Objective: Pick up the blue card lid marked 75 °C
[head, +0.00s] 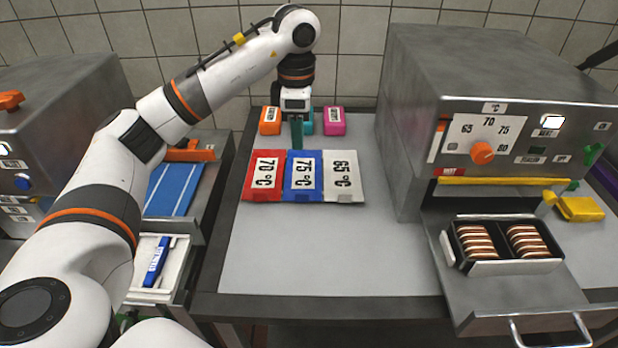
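The blue card lid marked 75 °C (303,194) lies on the grey worktop. It sits between the red card marked 70 °C (250,188) and the pale grey card marked 65 °C (345,197). The three cards form a close row. My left gripper (297,145) points down just behind the back edge of the blue card. A dark green finger shows at its lower end; the gap between the fingers cannot be made out. I see nothing held. My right gripper is not in view.
Orange (269,127), teal (309,128) and pink (334,128) blocks stand behind the cards. On the right is an oven-like machine (490,130) with a sandwich tray (500,267) before it. A drawer (146,270) holds a blue pen-like tool (157,262). The worktop's front is clear.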

